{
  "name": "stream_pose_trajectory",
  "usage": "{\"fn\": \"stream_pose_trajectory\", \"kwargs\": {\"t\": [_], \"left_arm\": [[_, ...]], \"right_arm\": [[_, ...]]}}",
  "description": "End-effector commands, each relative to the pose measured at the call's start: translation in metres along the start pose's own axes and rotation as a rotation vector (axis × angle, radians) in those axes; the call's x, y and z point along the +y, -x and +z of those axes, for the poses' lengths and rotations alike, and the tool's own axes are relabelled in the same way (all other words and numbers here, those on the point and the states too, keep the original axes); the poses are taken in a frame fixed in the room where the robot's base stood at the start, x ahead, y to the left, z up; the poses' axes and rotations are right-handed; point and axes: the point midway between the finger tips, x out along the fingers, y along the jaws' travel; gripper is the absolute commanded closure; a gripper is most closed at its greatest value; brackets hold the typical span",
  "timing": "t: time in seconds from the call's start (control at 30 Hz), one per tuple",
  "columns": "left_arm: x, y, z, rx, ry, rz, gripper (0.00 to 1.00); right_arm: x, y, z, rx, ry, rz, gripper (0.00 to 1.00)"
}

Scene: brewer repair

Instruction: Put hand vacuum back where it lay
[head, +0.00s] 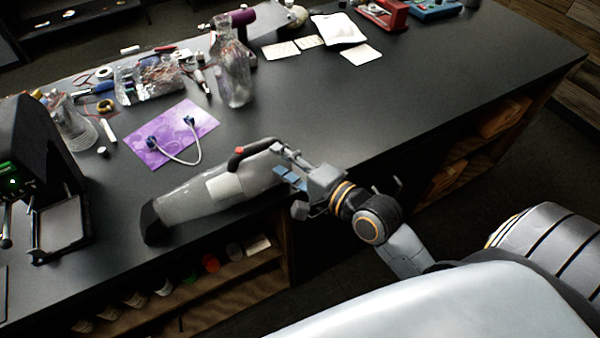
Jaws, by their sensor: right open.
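The hand vacuum (185,205) lies on its side along the front edge of the dark bench (330,120). Its dark nozzle points to the lower left, and its handle with a red end is at the upper right. My right gripper (284,165) is at the handle end of the vacuum, with its fingers open. It partly hides that end, and I cannot tell whether the fingers touch it. My left gripper is not in view.
A purple mat (170,133) with a cable lies behind the vacuum. A black brewer (45,180) stands at the left. A glass carafe (232,65) and loose tools stand further back. Open shelves (190,285) are below the front edge.

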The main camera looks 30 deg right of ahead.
Motion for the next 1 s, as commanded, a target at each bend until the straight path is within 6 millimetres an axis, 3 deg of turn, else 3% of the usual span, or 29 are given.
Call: {"fn": "stream_pose_trajectory", "kwargs": {"t": [0.1, 0.3, 0.63, 0.73, 0.77, 0.87, 1.0], "left_arm": [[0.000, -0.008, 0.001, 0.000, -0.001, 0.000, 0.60], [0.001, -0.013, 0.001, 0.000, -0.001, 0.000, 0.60], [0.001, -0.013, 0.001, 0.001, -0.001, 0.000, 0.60], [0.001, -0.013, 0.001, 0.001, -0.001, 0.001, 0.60], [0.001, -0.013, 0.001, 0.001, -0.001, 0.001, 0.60], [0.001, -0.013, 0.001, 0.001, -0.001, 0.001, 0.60], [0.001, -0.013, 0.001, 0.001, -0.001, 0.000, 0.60]], "right_arm": [[0.003, 0.025, 0.000, 0.000, 0.002, 0.002, 0.55], [0.001, 0.048, -0.001, 0.001, 0.001, 0.000, 0.55], [-0.001, 0.054, 0.000, 0.000, 0.000, -0.001, 0.55], [0.011, 0.050, -0.005, 0.012, 0.015, 0.018, 0.55], [0.020, 0.047, -0.009, 0.019, 0.027, 0.032, 0.55], [0.071, 0.034, -0.028, 0.059, 0.103, 0.119, 0.55], [0.184, 0.022, -0.057, 0.096, 0.286, 0.318, 0.55]]}}
